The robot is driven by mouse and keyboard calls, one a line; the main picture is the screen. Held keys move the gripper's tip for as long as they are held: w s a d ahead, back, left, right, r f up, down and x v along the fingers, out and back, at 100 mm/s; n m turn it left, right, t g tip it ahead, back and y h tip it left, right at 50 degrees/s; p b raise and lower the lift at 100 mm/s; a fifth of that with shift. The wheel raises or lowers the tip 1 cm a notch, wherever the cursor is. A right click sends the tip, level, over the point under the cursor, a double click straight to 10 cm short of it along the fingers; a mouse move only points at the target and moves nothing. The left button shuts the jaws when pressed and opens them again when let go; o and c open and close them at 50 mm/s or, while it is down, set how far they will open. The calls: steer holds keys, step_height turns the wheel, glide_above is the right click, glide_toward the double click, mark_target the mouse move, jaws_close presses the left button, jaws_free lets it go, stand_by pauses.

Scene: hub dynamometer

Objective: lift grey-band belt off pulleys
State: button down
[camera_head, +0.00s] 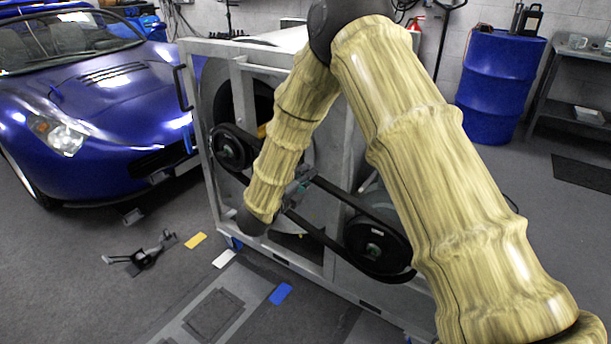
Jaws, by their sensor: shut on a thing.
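A black belt (342,194) runs as a long loop around the left pulley (231,149) and the right pulley (374,246) on the front of a grey metal frame. I cannot make out a grey band on it. My gripper (299,188) is at the middle of the belt, between the two pulleys, and is shut on the belt. My arm partly hides the gripper and the belt's left part. The belt still appears seated around both pulleys.
The grey frame (275,258) stands behind my arm. A blue car (90,110) is at left, with a black metal part (145,255) on the floor before it. Yellow, white and blue floor markers lie in front. A blue drum (495,90) stands at back right.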

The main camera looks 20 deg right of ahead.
steer(key=shift+w+a+r, duration=0.3)
steer(key=shift+w, duration=0.05)
stand_by(0.3)
steer(key=shift+v, duration=2.8)
stand_by(1.1)
steer(key=v, duration=1)
steer(key=shift+s+r+b, duration=0.15)
steer(key=shift+r+b, duration=0.1)
steer(key=shift+b, duration=0.05)
stand_by(0.9)
steer(key=shift+a, duration=0.15)
